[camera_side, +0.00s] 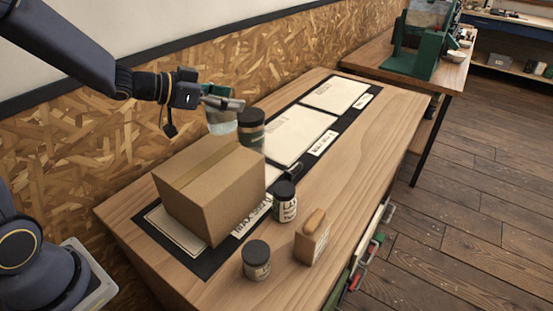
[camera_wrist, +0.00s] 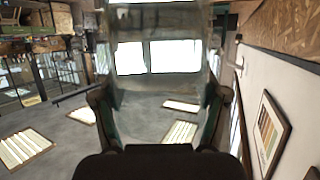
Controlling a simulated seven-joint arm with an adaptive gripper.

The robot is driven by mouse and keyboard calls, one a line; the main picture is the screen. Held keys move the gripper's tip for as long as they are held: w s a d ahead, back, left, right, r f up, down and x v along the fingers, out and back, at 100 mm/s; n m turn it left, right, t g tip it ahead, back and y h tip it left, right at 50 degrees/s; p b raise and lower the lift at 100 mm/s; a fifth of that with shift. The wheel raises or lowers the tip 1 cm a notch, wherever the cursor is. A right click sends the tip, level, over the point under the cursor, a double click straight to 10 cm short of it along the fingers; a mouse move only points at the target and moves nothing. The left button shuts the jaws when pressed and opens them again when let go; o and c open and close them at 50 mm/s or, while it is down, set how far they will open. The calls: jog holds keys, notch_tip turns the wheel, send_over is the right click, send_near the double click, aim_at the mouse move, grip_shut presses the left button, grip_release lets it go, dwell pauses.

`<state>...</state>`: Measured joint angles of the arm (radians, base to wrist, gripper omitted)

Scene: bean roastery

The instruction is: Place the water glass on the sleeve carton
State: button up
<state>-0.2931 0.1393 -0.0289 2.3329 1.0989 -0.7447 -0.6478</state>
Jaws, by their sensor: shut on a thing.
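The water glass (camera_side: 221,125) is clear and held by my gripper (camera_side: 232,104), just above and behind the far right corner of a brown cardboard box, which I take to be the sleeve carton (camera_side: 225,188). I cannot tell if the glass touches the box. In the wrist view the glass (camera_wrist: 158,90) fills the space between the two fingers of my gripper (camera_wrist: 160,105). The carton is closed, with tape along its top, and its top is bare. The wrist view does not show the carton.
A dark-lidded jar (camera_side: 250,128) stands close behind the glass. Another jar (camera_side: 285,202), a small jar (camera_side: 256,261) and a block-like item (camera_side: 312,238) stand in front of the carton. Flat pale sheets (camera_side: 298,136) lie on a dark mat. The table's right side is clear.

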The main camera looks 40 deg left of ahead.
aim_at(231, 121)
notch_tip(231, 121, down, 6)
jog(key=shift+r, duration=0.15)
dwell(0.4)
jog(key=o, duration=1.6)
jog(key=shift+f, duration=0.2)
jog(key=shift+c, duration=0.2)
jog(key=shift+r, duration=0.1)
